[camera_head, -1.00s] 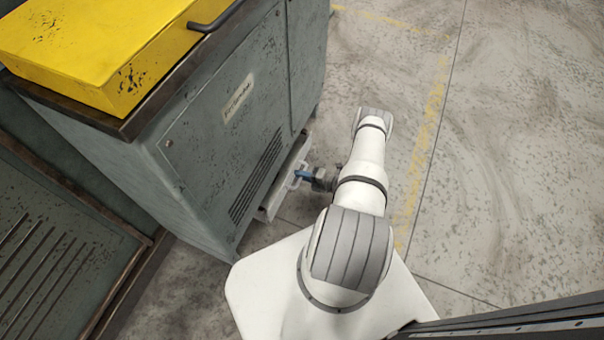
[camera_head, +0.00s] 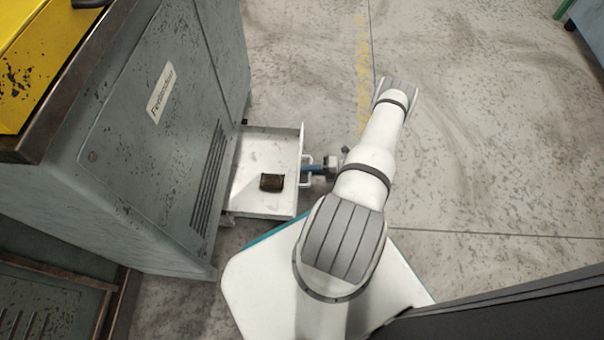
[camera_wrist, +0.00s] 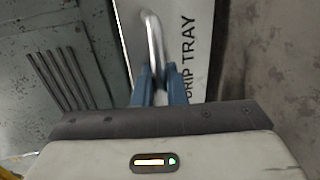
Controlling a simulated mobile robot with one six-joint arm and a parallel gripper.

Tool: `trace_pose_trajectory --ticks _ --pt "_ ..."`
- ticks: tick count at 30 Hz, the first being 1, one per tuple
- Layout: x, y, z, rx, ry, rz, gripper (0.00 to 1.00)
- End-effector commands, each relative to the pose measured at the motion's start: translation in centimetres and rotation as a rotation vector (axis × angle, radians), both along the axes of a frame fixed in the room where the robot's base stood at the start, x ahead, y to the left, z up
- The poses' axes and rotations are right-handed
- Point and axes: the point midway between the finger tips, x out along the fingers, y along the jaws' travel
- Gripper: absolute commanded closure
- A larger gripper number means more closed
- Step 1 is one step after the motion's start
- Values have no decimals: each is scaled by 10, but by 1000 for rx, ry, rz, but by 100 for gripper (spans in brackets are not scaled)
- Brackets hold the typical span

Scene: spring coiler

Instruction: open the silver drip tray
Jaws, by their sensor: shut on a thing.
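The silver drip tray (camera_head: 255,195) sticks out from the lower side of the grey-green machine in the head view, with its inside showing. A small dark brown block (camera_head: 272,182) lies in it. The tray's handle (camera_head: 306,168) is on its right front wall. My gripper (camera_head: 311,170) is at this handle, its blue fingers shut on it. In the wrist view the fingers (camera_wrist: 160,90) close around the lower part of the silver handle bar (camera_wrist: 153,45), beside the front panel (camera_wrist: 190,25) lettered "DRIP TRAY".
The grey-green machine cabinet (camera_head: 165,150) with a vented side stands at the left, with a yellow part (camera_head: 25,60) on top. Concrete floor (camera_head: 480,150) to the right is clear. A teal-edged object (camera_head: 588,25) is at the top right corner.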

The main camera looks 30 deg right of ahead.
Motion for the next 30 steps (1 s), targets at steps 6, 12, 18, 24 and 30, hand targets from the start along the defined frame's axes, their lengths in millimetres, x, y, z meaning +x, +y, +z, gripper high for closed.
trace_pose_trajectory --ticks 6,12,18,24,30 --pt "-2 1 -1 7 4 16 100" --pt "-1 2 0 5 4 21 100" --pt "-1 3 0 4 3 23 79" --pt "1 2 0 1 2 21 72" --pt "-1 -3 2 0 1 18 72"
